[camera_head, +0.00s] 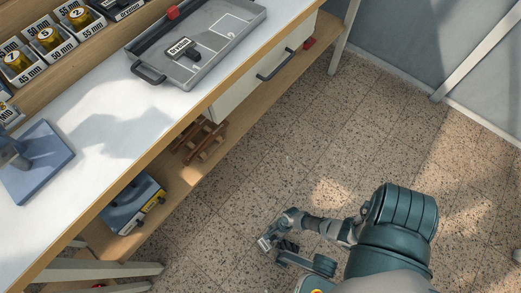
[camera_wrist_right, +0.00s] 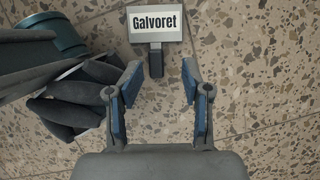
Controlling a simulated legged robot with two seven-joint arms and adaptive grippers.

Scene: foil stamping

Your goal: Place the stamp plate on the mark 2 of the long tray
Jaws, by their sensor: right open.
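A grey stamp plate labelled Galvoret (camera_wrist_right: 157,24), with a short dark handle, shows in the right wrist view just beyond my right gripper (camera_wrist_right: 158,92). This gripper is open, its blue-padded fingers wide apart and nothing between them. I cannot tell how high the plate is above the floor. In the head view my right gripper (camera_head: 275,240) is low over the floor, away from the bench. My left gripper is not in view.
A rack of numbered gold rolls (camera_head: 47,38) stands at the bench's back left. A blue-grey device base (camera_head: 38,165) is at the left edge. A blue box (camera_head: 130,205) sits on the lower shelf. The white bench top (camera_head: 112,110) is clear between tray and device.

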